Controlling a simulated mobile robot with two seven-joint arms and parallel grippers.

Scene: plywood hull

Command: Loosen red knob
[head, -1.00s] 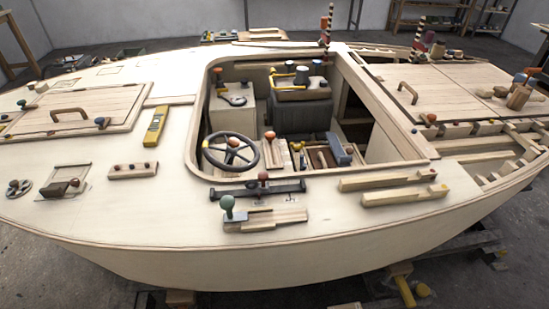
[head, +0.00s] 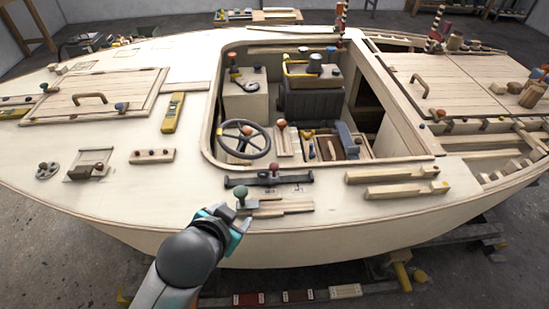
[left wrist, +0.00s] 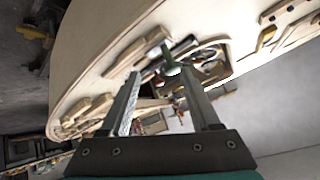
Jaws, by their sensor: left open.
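Several red or orange-red knobs show in the head view, and I cannot tell which one is meant. A dark red knob (head: 275,168) stands on a black bar on the near deck. An orange-red knob (head: 247,130) is at the steering wheel, and another (head: 281,124) tops a lever right of it. My left gripper (head: 236,217) is at the near hull edge, just in front of a green knob (head: 241,192). In the left wrist view the gripper (left wrist: 160,76) is open and empty, with the green knob (left wrist: 168,56) beyond its fingertips. My right gripper is not seen.
The steering wheel (head: 243,140) sits inside the cockpit opening. Wooden rails (head: 398,191) lie on the deck at right. A yellow level (head: 173,112) lies left of the cockpit.

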